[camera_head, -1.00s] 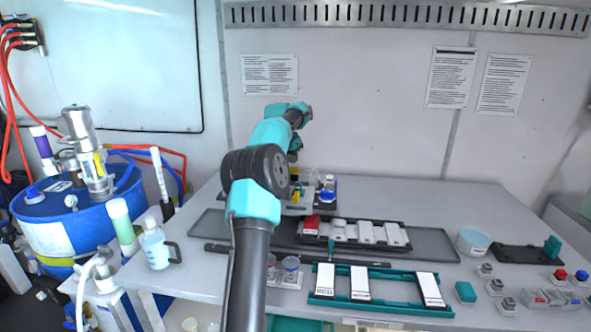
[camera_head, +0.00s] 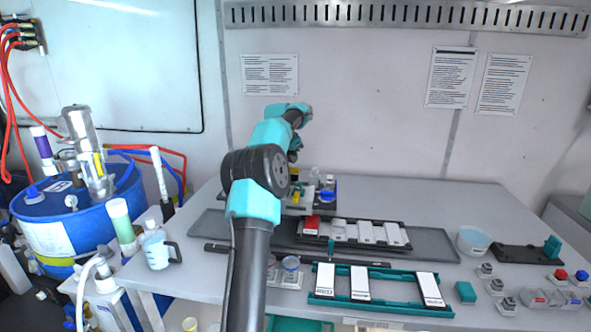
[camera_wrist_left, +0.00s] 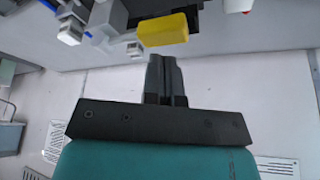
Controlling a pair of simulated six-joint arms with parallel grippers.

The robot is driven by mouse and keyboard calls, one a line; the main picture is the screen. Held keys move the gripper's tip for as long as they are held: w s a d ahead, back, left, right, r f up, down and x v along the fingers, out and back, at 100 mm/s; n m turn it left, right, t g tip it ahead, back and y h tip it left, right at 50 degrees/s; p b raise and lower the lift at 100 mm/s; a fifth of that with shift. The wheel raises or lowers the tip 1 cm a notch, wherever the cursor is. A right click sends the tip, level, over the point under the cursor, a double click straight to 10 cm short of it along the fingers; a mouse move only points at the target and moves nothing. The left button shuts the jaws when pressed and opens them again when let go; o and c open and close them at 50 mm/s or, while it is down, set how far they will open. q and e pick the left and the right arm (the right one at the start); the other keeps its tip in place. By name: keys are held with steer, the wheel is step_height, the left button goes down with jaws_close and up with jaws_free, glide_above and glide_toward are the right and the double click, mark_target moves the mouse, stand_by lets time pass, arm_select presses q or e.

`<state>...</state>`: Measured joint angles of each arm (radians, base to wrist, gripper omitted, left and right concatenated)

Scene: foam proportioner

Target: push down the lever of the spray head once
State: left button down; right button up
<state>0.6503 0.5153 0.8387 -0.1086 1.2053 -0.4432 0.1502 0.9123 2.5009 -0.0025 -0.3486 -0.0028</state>
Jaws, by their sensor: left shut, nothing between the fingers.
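My left gripper (camera_wrist_left: 166,62) is shut and empty in the left wrist view. Its fingertips are just below a yellow block-shaped part (camera_wrist_left: 163,30) in the picture; I cannot tell whether they touch. This part may be the lever of the spray head, but the frames do not show it clearly. In the head view my left arm reaches over the table and hides much of the gripper and what lies behind it. Small yellow parts (camera_head: 295,196) show beside the arm, at a group of small bottles. My right gripper is not in view.
A rack of white blocks (camera_head: 367,233) lies on a grey tray (camera_head: 432,243) to the right of the arm. A teal frame (camera_head: 390,300) lies in front. A blue drum (camera_head: 90,215) stands at the left. The table's back right is clear.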

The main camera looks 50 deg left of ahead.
mark_target(292, 168)
arm_select(q)
steer(key=shift+f, duration=0.3)
stand_by(0.4)
steer(key=shift+f, duration=2)
steer(key=shift+r, duration=4.05)
